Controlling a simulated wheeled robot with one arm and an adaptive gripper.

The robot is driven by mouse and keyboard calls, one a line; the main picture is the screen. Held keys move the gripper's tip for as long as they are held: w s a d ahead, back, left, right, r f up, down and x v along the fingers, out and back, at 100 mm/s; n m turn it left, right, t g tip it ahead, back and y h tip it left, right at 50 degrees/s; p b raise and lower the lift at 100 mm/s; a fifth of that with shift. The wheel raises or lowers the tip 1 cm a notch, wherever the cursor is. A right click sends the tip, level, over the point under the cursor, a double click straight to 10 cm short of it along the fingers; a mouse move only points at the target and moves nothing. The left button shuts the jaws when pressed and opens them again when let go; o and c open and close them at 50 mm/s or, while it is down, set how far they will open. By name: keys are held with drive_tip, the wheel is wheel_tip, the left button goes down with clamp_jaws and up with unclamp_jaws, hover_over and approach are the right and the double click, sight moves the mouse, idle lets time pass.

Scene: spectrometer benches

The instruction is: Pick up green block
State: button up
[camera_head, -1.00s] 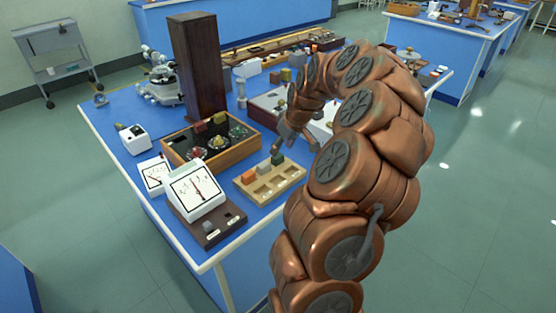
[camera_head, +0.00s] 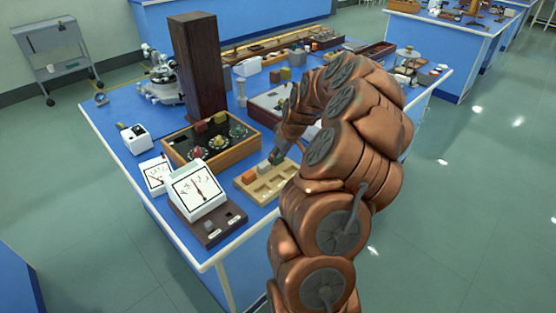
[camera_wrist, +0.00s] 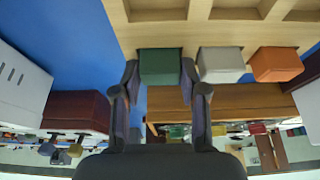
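The green block (camera_wrist: 161,67) is between the two fingers of my gripper (camera_wrist: 160,82) in the wrist view, with a finger close along each side. I cannot tell whether the fingers press on it. The block stands in line with a pale grey block (camera_wrist: 221,65) and an orange block (camera_wrist: 275,64) on a light wooden tray (camera_wrist: 215,33) with empty compartments. In the head view my gripper (camera_head: 277,156) is low at the back edge of the tray (camera_head: 244,187), and it largely hides the green block. The orange block (camera_head: 249,177) shows at the tray's left.
A wooden control box (camera_head: 200,165) lies just behind and left of the tray. A white meter (camera_head: 196,190) on a dark base is at the front left. A tall dark wooden column (camera_head: 198,70) stands farther back. The blue bench top (camera_head: 150,110) has bare patches on the left.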

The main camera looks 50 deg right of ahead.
drive_tip(key=c, duration=0.5)
drive_tip(key=shift+c, duration=0.2)
